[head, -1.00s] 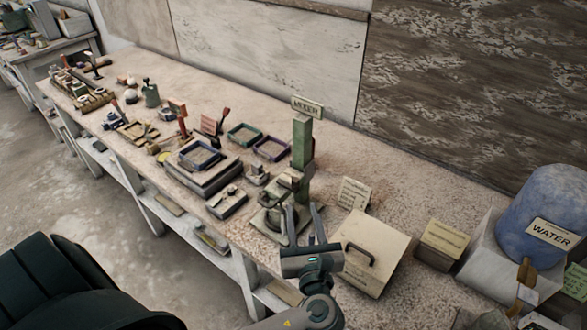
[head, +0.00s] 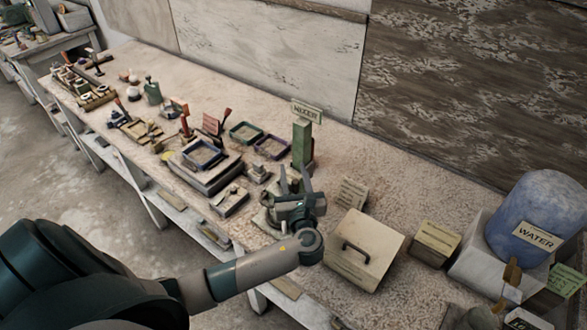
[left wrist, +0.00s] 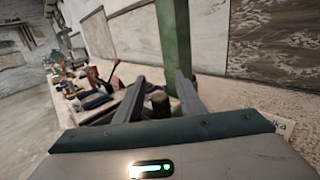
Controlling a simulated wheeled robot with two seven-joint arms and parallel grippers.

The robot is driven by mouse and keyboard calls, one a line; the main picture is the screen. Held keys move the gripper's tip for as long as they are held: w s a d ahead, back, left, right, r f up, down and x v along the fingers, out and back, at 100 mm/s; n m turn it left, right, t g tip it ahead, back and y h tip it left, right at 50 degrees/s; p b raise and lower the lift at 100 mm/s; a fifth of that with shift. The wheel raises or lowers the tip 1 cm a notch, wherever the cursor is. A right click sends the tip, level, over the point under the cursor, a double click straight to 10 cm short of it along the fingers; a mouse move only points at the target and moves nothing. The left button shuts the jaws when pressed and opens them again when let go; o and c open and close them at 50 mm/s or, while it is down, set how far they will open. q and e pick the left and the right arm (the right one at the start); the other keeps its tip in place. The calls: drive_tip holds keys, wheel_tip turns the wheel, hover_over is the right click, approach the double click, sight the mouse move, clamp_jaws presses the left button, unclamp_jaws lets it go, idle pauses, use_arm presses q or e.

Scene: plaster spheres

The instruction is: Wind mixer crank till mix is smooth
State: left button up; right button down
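The mixer has a green upright post (head: 302,146) with a "MIXER" sign (head: 307,111) on top. The post also rises close ahead in the left wrist view (left wrist: 173,40). My left gripper (head: 294,180) is at the mixer's lower front and hides most of its base and bowl. In the left wrist view its two fingers (left wrist: 162,85) are spread apart. A dark knob (left wrist: 158,102), perhaps the crank handle, shows between them with a gap visible on its left side. The mix cannot be seen. My right gripper is not in view.
A lidded box with a black handle (head: 368,246) stands right of the mixer, with a small card (head: 351,194) behind it. A blue "WATER" barrel (head: 538,215) is at far right. Trays, including a purple-rimmed one (head: 271,147), and tools crowd the bench leftward.

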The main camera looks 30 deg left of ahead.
use_arm(q)
drive_tip(key=shift+w+a, duration=0.1)
drive_tip(key=shift+w, duration=0.05)
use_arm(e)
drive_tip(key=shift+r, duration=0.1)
use_arm(q)
drive_tip(key=c, duration=0.7)
clamp_jaws()
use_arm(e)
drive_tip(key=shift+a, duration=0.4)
use_arm(q)
drive_tip(key=shift+n+g+y, duration=0.3)
